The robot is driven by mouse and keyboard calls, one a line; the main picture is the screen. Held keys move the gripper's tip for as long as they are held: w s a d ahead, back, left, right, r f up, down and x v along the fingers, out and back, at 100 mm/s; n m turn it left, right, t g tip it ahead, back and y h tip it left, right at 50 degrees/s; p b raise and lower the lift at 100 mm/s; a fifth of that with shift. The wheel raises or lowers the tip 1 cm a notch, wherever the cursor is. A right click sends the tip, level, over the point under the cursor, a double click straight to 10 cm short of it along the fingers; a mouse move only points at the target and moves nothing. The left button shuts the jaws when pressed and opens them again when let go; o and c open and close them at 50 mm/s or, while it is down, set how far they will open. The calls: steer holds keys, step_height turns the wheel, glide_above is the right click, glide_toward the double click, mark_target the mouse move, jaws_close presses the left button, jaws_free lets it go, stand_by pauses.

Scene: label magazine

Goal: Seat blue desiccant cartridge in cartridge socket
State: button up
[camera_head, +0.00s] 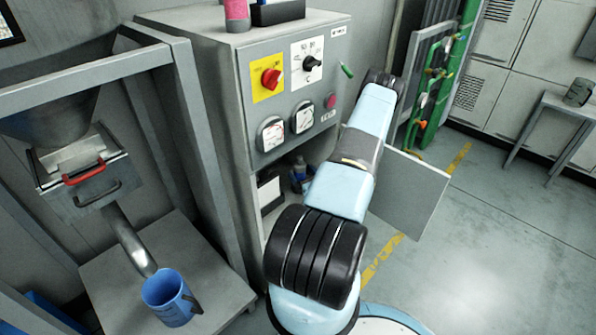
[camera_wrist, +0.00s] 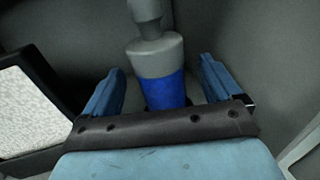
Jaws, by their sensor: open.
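A cartridge-like body with a grey shoulder, a narrow neck and a blue band (camera_wrist: 164,91) stands between my gripper's fingers in the wrist view. I take it for the blue desiccant cartridge. My gripper (camera_wrist: 161,68) is open, with one blue finger on each side of it and a gap visible at both sides. Its lower end is hidden behind my gripper's dark front edge. A small dark and blue object (camera_head: 299,175) shows inside the cabinet's lower opening in the head view. My gripper is not visible there. I cannot make out the cartridge socket.
The grey cabinet (camera_head: 222,110) has a red switch, gauges and an open lower bay. A grey panel (camera_head: 410,190) stands out at its right. A white-faced block (camera_wrist: 28,105) is left of my gripper. A blue mug (camera_head: 166,300) stands under the hopper spout.

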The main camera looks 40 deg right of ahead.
steer(key=s+a, duration=0.2)
steer(key=s, duration=0.8)
stand_by(0.3)
